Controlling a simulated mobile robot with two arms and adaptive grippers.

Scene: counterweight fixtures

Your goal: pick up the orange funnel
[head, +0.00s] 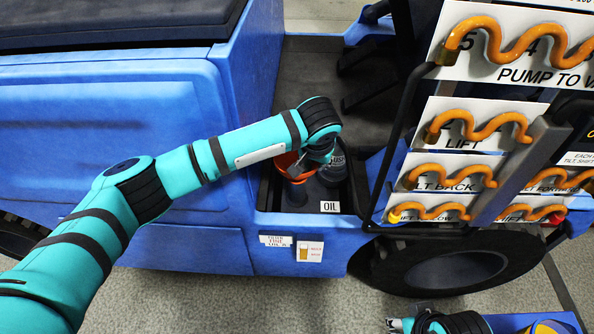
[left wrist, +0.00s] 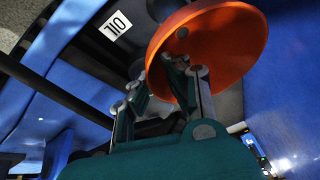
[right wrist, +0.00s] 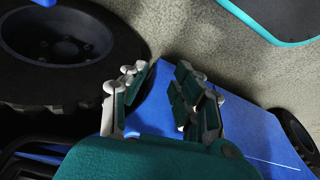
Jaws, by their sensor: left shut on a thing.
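The orange funnel (head: 286,164) is in the dark tray recess of the blue vehicle, by the OIL label. It looms large in the left wrist view (left wrist: 225,45), its wide round mouth facing the camera. My left gripper (head: 304,162) is shut on the funnel at its rim; the fingertips (left wrist: 165,78) are partly hidden behind the orange rim. The funnel's spout is mostly hidden. My right gripper (right wrist: 163,85) is open and empty, with its fingers apart above blue bodywork.
Panels with orange handles (head: 470,128) and a black bar rise at the right. A black tyre (head: 440,268) is below.

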